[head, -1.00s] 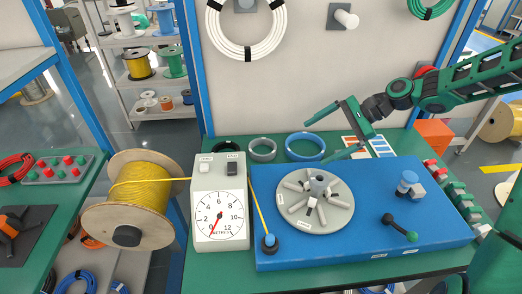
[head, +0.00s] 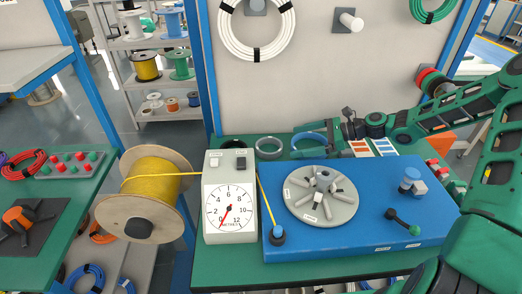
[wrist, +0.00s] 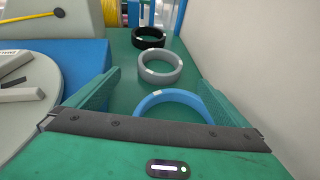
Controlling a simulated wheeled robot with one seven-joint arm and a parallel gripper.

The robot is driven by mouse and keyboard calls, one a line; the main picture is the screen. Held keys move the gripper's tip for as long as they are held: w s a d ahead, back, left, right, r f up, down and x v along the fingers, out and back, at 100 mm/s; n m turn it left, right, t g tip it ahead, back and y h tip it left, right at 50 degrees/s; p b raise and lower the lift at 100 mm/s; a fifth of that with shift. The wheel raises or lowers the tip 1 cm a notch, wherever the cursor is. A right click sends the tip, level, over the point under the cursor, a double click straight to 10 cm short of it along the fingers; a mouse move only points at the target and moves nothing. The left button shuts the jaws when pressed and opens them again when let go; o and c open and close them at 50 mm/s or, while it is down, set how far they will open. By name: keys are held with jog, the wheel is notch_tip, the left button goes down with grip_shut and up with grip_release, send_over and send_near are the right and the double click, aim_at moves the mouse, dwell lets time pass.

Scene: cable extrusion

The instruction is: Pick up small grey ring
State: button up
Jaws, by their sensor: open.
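The small grey ring (head: 269,155) lies flat on the green bench top, behind the blue plate and close to the back panel. In the wrist view the grey ring (wrist: 161,76) is straight ahead, just beyond the fingertips. My gripper (head: 296,141) is low over the bench, pointing left toward the grey ring, with its jaws apart and nothing held. In the wrist view my gripper (wrist: 162,84) has one finger on each side of the blue ring (wrist: 175,97). The near part of the blue ring is hidden by my gripper.
A black ring (wrist: 148,43) lies beyond the grey one. The metre counter box (head: 229,207) stands at front left. The blue plate (head: 360,227) with a grey disc (head: 338,212) fills the front. The back panel (head: 335,85) closes the rear.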

aim_at(273, 151)
jog(key=x, duration=1)
jog(key=shift+w+a+f, duration=0.1)
jog(key=shift+a, duration=0.15)
jog(key=c, duration=1.1)
